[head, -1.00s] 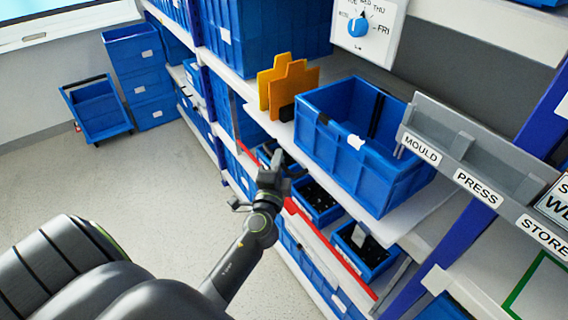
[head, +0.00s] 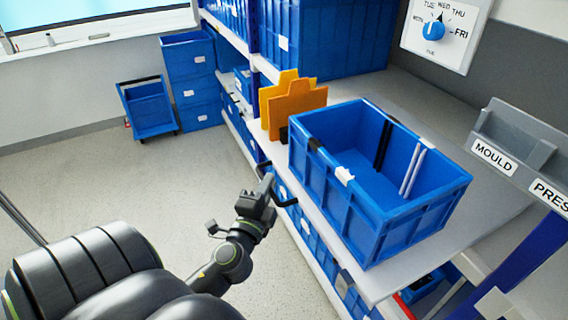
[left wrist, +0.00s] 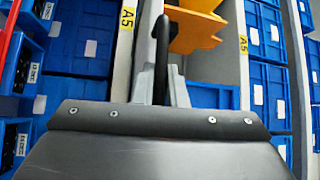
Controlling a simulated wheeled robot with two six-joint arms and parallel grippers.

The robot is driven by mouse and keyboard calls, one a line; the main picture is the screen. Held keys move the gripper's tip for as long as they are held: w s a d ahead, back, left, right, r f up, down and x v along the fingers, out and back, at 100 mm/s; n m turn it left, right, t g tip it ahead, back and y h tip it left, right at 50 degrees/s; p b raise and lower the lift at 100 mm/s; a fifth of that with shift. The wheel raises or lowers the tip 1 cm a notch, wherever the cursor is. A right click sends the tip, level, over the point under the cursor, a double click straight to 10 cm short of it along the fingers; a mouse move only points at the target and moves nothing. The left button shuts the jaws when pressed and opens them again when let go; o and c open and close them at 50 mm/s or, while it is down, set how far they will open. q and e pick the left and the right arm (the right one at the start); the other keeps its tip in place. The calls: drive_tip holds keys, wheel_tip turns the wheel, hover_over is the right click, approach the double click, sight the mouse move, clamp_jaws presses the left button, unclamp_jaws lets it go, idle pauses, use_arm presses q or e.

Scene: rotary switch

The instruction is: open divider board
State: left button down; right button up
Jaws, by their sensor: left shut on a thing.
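Two stepped orange boards (head: 300,103) stand upright on the shelf beside the blue open crate; part of an orange board (left wrist: 198,25) shows at the top of the left wrist view. My left gripper (head: 268,185) is in front of the shelf edge, below the boards. It is shut on a black handle (head: 286,199), which stands between the fingertips in the left wrist view (left wrist: 161,60). What the handle is fixed to is not clear. My right gripper is not in view.
The blue crate (head: 345,208) sits on the white shelf. A day dial (head: 433,30) is on the wall behind, and grey label holders (head: 520,140) are at right. Stacked blue bins (head: 188,80) stand at back left. The floor (head: 110,185) left of the shelf is clear.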

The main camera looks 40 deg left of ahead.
use_arm(q)
drive_tip(key=shift+s+a+b, duration=0.15)
drive_tip(key=shift+s+a, duration=0.1)
drive_tip(key=shift+s, duration=0.3)
drive_tip(key=shift+s+a+b, duration=0.15)
drive_tip(key=shift+s+a, duration=0.05)
drive_tip(key=shift+s, duration=0.3)
drive_tip(key=shift+r, duration=0.1)
drive_tip(key=c, duration=1.7)
unclamp_jaws()
drive_tip(key=shift+c, duration=0.2)
drive_tip(key=shift+a, duration=0.15)
